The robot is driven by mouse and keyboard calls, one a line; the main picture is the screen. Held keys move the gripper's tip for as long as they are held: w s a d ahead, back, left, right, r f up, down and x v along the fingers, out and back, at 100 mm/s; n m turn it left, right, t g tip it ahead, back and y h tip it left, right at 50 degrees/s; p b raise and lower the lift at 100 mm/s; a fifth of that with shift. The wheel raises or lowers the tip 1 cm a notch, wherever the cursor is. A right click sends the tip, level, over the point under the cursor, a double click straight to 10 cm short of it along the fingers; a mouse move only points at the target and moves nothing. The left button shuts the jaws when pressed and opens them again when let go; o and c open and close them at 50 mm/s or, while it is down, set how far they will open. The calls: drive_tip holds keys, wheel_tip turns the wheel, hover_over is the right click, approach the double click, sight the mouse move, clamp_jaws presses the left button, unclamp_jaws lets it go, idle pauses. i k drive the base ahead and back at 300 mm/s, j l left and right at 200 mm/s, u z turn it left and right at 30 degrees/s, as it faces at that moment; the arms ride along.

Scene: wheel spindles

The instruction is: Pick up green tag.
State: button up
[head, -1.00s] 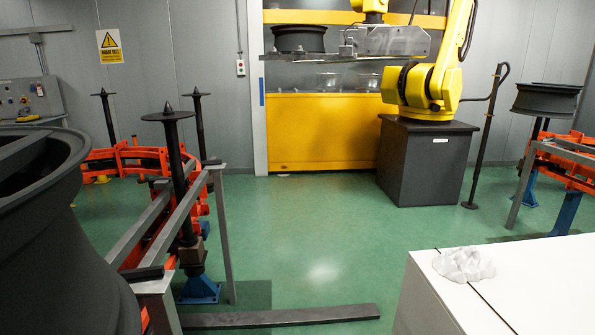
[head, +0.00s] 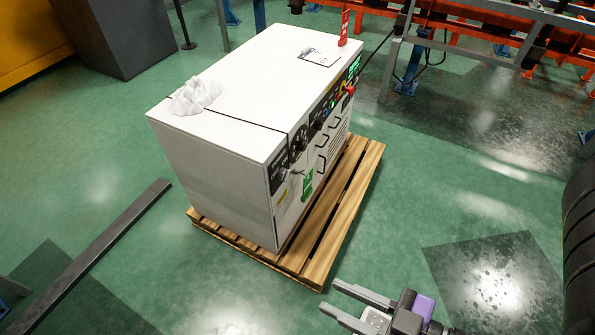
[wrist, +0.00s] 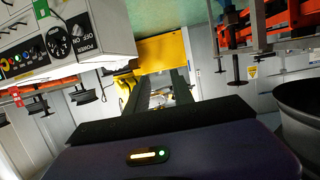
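The green tag (head: 307,184) hangs on the front panel of the white control cabinet (head: 228,165), near its lower left end in the head view. A green piece that looks like the same tag shows at the top left of the wrist view (wrist: 41,8), beside the dials. My gripper (head: 331,296) is at the bottom of the head view, in front of the cabinet and apart from it. Its two fingers are spread with nothing between them. They also show apart in the wrist view (wrist: 162,85).
The cabinet stands on a wooden pallet (head: 345,215) that juts out in front. A dark wheel (head: 580,240) stands at the right edge. Green floor between is clear.

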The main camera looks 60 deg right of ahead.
sight(307, 188)
drive_tip(key=i+j, duration=0.1)
drive_tip(key=i, duration=0.15)
drive_tip(key=i+z, duration=0.1)
drive_tip(key=i, duration=0.15)
drive_tip(key=i+z, duration=0.2)
drive_tip(key=z, duration=0.25)
drive_tip(key=i+j+z, duration=0.1)
drive_tip(key=z, duration=0.3)
drive_tip(key=i, duration=0.05)
